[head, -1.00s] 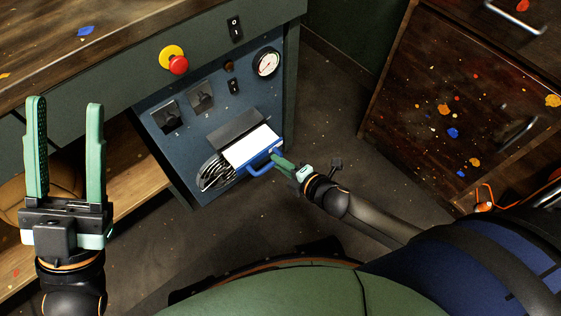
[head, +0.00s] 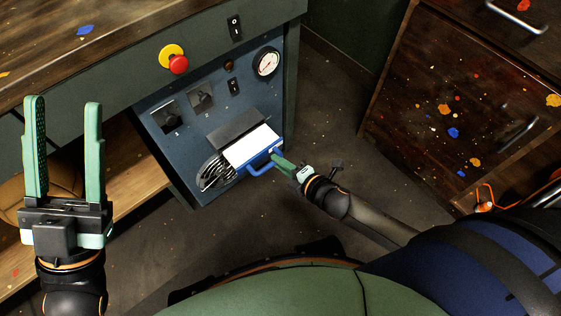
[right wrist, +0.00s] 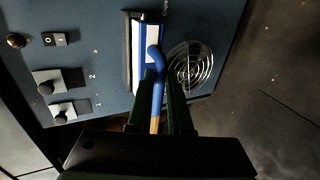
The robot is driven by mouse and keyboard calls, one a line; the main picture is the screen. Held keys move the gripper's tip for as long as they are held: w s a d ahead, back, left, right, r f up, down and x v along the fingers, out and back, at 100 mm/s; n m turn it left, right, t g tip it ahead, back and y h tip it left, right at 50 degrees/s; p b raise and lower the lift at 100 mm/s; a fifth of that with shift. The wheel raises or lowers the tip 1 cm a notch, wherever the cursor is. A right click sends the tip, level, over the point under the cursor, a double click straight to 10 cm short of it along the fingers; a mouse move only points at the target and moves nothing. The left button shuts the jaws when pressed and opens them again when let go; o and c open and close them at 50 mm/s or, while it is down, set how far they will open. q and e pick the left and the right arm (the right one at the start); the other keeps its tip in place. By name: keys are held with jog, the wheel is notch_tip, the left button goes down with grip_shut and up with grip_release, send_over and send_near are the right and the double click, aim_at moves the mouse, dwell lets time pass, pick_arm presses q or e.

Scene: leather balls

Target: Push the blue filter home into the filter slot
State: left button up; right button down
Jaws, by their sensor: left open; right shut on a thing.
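The blue filter (head: 252,147) has a white top and a blue handle, and sticks partly out of the front of the blue-grey panel (head: 185,148). It also shows in the right wrist view (right wrist: 146,52), with its blue handle (right wrist: 155,62) between the fingers. My right gripper (head: 275,160) is shut on the filter's handle; it also shows in the right wrist view (right wrist: 160,95). The filter slot lies under a dark flap (head: 236,125) and its inside is hidden by the filter. My left gripper (head: 64,110) is open and empty at the left, well away from the panel.
A round vent grille (head: 213,173) sits beside the slot. A paint-spotted wooden cabinet (head: 455,110) stands at the right. Floor between is clear.

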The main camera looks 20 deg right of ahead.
aim_at(268, 150)
jog(key=shift+w+a, duration=0.25)
jog(key=shift+w, duration=0.35)
dwell(0.6)
dwell(0.6)
dwell(0.4)
jog(key=shift+w+a, duration=0.1)
jog(key=shift+w, duration=0.15)
dwell(0.4)
jog(key=shift+w+a, duration=0.3)
jog(key=shift+w, duration=0.6)
dwell(0.8)
jog(key=shift+w+a, duration=0.25)
jog(key=shift+w, duration=0.45)
jog(key=shift+w+a, duration=0.25)
jog(key=shift+w, duration=0.4)
dwell(0.4)
jog(key=c, duration=0.8)
grip_release()
jog(key=shift+o, duration=0.2)
